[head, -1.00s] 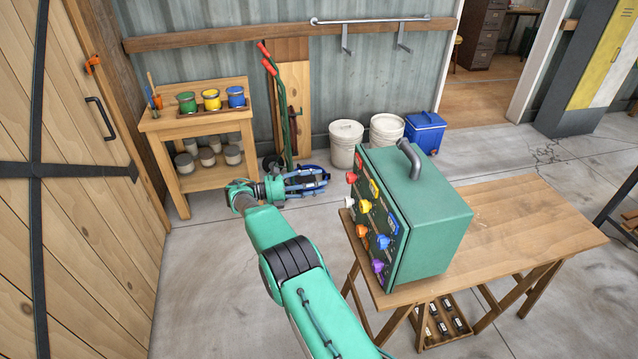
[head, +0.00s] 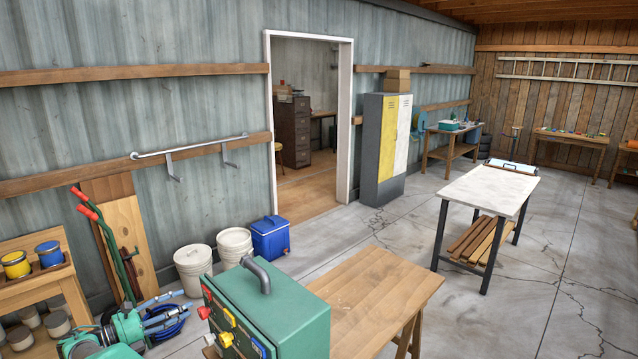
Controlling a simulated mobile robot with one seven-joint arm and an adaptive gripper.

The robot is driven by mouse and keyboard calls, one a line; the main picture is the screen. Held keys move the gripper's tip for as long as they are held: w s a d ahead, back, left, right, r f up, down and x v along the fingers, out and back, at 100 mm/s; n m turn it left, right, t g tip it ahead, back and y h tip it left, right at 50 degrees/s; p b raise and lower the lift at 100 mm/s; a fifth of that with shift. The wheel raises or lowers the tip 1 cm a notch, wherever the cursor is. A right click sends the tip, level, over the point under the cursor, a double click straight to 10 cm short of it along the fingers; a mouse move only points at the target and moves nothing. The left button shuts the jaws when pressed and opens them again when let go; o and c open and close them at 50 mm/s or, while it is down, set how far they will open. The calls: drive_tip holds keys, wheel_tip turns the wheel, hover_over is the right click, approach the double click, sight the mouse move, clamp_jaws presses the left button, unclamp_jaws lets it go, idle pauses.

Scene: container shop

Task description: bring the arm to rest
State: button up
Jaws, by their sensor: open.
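My gripper (head: 168,314) shows at the lower left of the head view, at the end of my green arm. Its blue-grey fingers are apart and hold nothing. It is in the air to the left of the green box with colored knobs (head: 285,312), with a gap between them. The box stands on a wooden table (head: 385,290). Most of my arm is out of the picture below.
A hand truck (head: 115,250), white buckets (head: 193,268) and a blue cooler (head: 270,238) stand along the wall. A shelf with paint cans (head: 60,285) is at the left. A white-topped table (head: 490,190) stands at the right, with open floor around it.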

drive_tip(key=w+d+r+m+g+y, duration=0.1)
drive_tip(key=w+d+r+m+g, duration=0.15)
drive_tip(key=d+r, duration=0.7)
drive_tip(key=w+d+r+m+g, duration=0.15)
drive_tip(key=d+r+m, duration=0.4)
drive_tip(key=d, duration=0.75)
drive_tip(key=s+d+r+m+g+y, duration=0.1)
drive_tip(key=s+d+r+m, duration=0.15)
drive_tip(key=d, duration=0.45)
drive_tip(key=s+d+r+m+g+y, duration=0.1)
drive_tip(key=s+d+r+g, duration=0.2)
drive_tip(key=d, duration=0.4)
drive_tip(key=s+d+r+m+y, duration=0.15)
drive_tip(key=d+r, duration=0.25)
drive_tip(key=d, duration=0.4)
drive_tip(key=s+d+r+m+g+y, duration=0.15)
drive_tip(key=s+d+m+y, duration=0.25)
drive_tip(key=s+d+m, duration=0.95)
drive_tip(key=s+d+f+m+t+y+b, duration=0.1)
drive_tip(key=s+d+f+m+y, duration=0.1)
drive_tip(key=s, duration=1.1)
drive_tip(key=s+d+f+m+t+y, duration=0.2)
drive_tip(key=s+d+f+m, duration=0.2)
drive_tip(key=s, duration=1)
drive_tip(key=shift+s+d+b, duration=0.2)
drive_tip(key=shift+s+b, duration=0.05)
drive_tip(key=shift+b, duration=0.1)
